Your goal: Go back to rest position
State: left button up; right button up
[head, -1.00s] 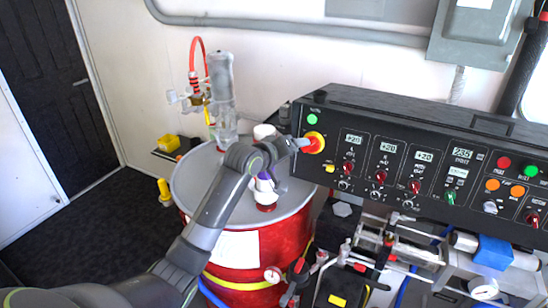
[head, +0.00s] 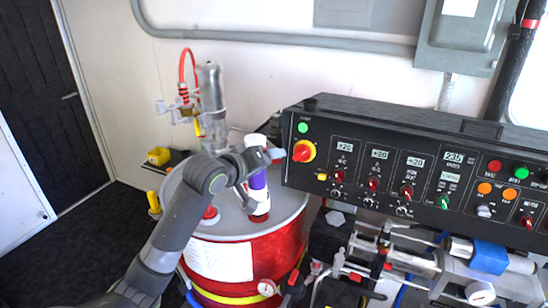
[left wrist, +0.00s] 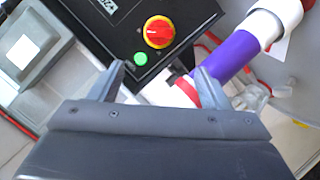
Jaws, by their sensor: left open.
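My left gripper (head: 274,156) is open and empty, just left of the black control panel (head: 400,120) and a short way from its red and yellow rotary switch (head: 304,151). In the left wrist view, both fingers of the gripper (left wrist: 161,72) are apart with nothing between them. The switch (left wrist: 160,32) shows beyond them, with a lit green button (left wrist: 141,59) beside it. My left arm reaches over the red drum (head: 285,250) and hides part of its lid. My right gripper is not in view.
A white and purple cylinder (head: 258,190) stands upright on the drum close to my left gripper; it shows in the left wrist view (left wrist: 232,54). A grey pump (head: 211,95) with a red hose stands behind. Pipes and valves lie below the panel. Dark floor (head: 90,240) is clear at left.

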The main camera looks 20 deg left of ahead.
pick_arm(q)
jog(key=shift+f, duration=0.1)
jog(key=s+f+m+g+y, duration=0.2)
jog(key=s+f, duration=0.6)
jog(key=f, duration=0.4)
jog(key=s+a+f+m+g+y, duration=0.1)
jog(key=s+f+g, duration=0.3)
jog(key=s, duration=0.6)
jog(key=s+a+f+m+g+y, duration=0.1)
jog(key=s+f+m, duration=0.1)
jog(key=s+f, duration=0.7)
jog(key=s+a+f+m+g+y, duration=0.1)
jog(key=s+a+f+g, duration=0.15)
jog(key=s, duration=0.95)
notch_tip(320, 180, down, 29)
jog(key=g+b, duration=0.2)
jog(key=b, duration=0.2)
jog(key=s+f+b, duration=0.2)
jog(key=s+f, duration=1.3)
jog(key=f, duration=0.3)
jog(key=shift+s+d+g+h, duration=0.2)
jog(key=shift+d+g+h, duration=0.15)
jog(key=shift+d+h, duration=0.05)
